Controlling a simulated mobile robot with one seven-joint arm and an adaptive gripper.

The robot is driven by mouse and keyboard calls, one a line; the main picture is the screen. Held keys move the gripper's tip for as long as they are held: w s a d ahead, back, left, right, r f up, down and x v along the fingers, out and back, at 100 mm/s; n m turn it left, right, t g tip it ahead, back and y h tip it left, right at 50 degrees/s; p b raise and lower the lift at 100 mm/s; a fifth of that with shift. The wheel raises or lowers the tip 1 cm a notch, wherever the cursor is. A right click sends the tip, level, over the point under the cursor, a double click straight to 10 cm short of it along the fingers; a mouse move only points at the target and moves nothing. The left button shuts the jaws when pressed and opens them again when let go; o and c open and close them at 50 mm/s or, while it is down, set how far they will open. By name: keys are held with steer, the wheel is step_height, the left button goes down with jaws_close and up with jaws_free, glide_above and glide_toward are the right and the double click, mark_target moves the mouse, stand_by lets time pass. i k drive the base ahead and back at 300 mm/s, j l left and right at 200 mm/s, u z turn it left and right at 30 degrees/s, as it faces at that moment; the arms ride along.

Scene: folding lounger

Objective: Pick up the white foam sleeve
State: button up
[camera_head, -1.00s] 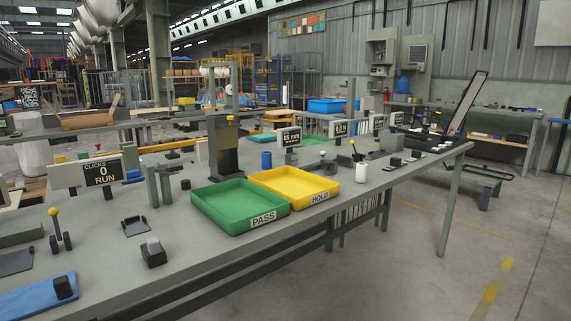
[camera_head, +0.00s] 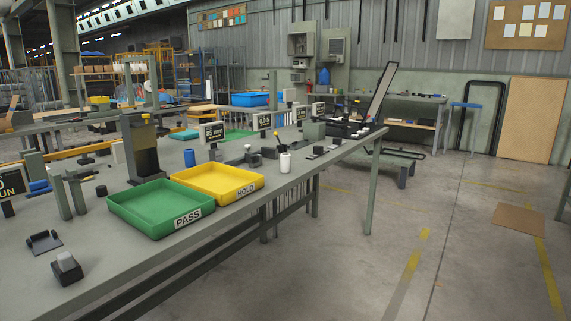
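I cannot make out a white foam sleeve for certain in the head view. A dark folding lounger (camera_head: 381,93) with its backrest raised stands beyond the far end of the long table. Its low frame reaches out to the right of the table, and the table end hides part of it. My gripper is not in view.
The long grey table (camera_head: 130,250) holds a green PASS tray (camera_head: 150,228), a yellow HOLD tray (camera_head: 205,195), several displays and small fixtures. A workbench (camera_head: 440,110) stands at the back wall. The concrete floor (camera_head: 460,225) at right is open, with a flat brown sheet (camera_head: 519,219) on it.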

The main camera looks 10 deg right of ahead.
mark_target(284, 158)
steer(key=i+l, duration=0.1)
steer(key=i, duration=0.3)
steer(key=i+l+u, duration=0.1)
steer(key=i, duration=0.35)
steer(key=i+l+u, duration=0.1)
steer(key=i, duration=0.3)
steer(key=i+l, duration=0.2)
steer(key=i, duration=0.2)
